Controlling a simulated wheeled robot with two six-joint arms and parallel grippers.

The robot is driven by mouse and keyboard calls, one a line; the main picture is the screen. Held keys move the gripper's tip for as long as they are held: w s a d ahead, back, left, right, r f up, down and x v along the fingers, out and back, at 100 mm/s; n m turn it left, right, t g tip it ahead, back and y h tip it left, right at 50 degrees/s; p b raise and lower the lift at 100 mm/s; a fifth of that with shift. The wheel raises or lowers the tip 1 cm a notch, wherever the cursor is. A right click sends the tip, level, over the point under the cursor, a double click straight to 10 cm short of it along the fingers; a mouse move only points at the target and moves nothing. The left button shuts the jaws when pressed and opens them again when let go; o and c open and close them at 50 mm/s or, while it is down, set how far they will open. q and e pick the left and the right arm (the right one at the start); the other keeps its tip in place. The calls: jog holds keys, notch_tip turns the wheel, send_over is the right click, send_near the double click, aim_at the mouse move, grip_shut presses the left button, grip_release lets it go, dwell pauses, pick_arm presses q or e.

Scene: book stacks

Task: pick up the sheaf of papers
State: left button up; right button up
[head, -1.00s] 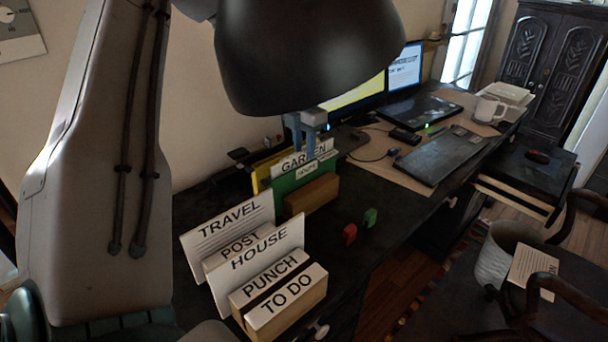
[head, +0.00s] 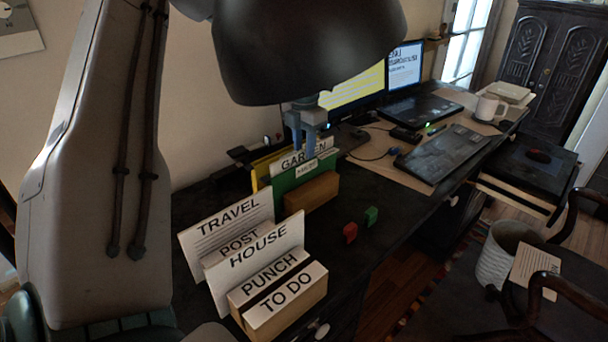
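A white sheet headed GARDEN (head: 287,162) stands upright with yellow and green folders (head: 284,184) in a wooden holder (head: 312,194) on the dark desk. I take this group to hold the sheaf of papers; its thickness is hard to tell. My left gripper (head: 304,147) points down at the top edge of the GARDEN sheet. Its two blue-grey fingers show apart, so it looks open. One finger covers part of the word GARDEN; contact is unclear. My dark arm link hides the space above. My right gripper is not in view.
A nearer wooden holder (head: 285,306) carries cards marked TRAVEL, POST, HOUSE, PUNCH and TO DO. A red piece (head: 350,232) and a green piece (head: 371,216) stand on the desk.

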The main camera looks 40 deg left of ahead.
pick_arm(q)
grip_shut()
jog(key=shift+r, duration=0.1)
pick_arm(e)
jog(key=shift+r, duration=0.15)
pick_arm(q)
jog(key=shift+r+p, duration=0.25)
jog(key=shift+p, duration=0.35)
jog(key=shift+r, duration=0.3)
notch_tip(320, 180, up, 20)
jog(key=p, duration=0.8)
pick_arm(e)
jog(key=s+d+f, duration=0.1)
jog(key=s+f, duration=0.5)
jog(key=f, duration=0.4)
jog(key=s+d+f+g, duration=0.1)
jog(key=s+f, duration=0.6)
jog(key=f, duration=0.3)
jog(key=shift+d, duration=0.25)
